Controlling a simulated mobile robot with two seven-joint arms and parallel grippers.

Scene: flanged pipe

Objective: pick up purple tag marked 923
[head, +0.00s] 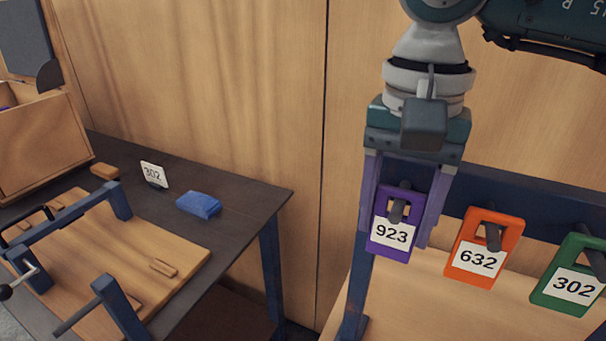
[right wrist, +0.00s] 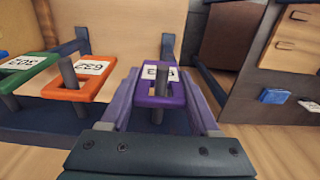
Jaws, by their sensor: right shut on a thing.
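The purple tag marked 923 (head: 379,246) hangs on a dark peg of the blue rail in the head view. My right gripper (head: 406,226) comes down from above with one finger on each side of the tag, shut on it. In the right wrist view the purple tag (right wrist: 176,98) sits between the two fingers of my right gripper (right wrist: 160,100), with the peg still through its slot. My left gripper is not in view.
An orange tag marked 632 (head: 466,276) and a green tag marked 302 (head: 545,292) hang on pegs to the right. A dark table (head: 250,200) at left holds a blue block (head: 199,205), a white 302 card (head: 153,174) and a clamped wooden board (head: 190,262).

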